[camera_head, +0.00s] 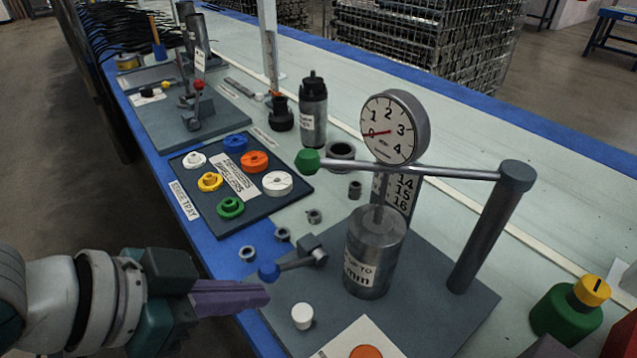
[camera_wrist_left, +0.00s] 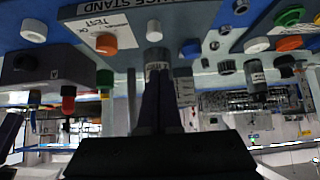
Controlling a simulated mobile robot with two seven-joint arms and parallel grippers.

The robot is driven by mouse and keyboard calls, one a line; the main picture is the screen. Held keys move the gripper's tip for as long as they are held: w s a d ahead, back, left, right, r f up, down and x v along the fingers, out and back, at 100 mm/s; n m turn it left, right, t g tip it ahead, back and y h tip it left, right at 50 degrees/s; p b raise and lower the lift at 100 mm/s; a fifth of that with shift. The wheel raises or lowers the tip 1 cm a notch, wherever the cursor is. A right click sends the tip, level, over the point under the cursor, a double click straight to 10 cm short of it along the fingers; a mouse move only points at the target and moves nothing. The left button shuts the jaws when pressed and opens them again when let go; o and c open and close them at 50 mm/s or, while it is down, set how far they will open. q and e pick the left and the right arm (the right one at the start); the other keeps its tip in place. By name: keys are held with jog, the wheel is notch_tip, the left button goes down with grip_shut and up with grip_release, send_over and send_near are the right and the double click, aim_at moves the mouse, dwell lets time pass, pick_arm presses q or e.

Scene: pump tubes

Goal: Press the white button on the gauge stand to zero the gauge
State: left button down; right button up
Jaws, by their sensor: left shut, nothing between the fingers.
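The gauge stand's dark base plate (camera_head: 445,318) carries a round dial gauge (camera_head: 394,128) and a metal cylinder (camera_head: 374,254) beneath it. The dial's red needle points left, just below the 1. The white button (camera_head: 302,316) stands up from the near part of the plate; in the left wrist view a white button (camera_wrist_left: 154,31) shows beyond the fingertips. My left gripper (camera_head: 266,294) is shut and empty, its tips up and left of the white button in the head view, apart from it in the picture. Its dark fingers (camera_wrist_left: 161,80) show in the left wrist view.
A blue-knobbed lever (camera_head: 270,271) is right by my left fingertips. An orange button (camera_head: 365,352) on a white card lies right of the white one. A green-knobbed arm (camera_head: 400,170) crosses before the gauge. A tray (camera_head: 292,205) of coloured rings lies behind.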

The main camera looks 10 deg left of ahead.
pick_arm(q)
jog(key=shift+p+v, duration=0.35)
jog(key=shift+v, duration=1.2)
pick_arm(e)
jog(key=shift+r, duration=0.6)
pick_arm(q)
jog(key=shift+w+d+r, duration=0.1)
jog(key=shift+r, duration=0.1)
pick_arm(e)
jog(key=shift+d+r, duration=0.1)
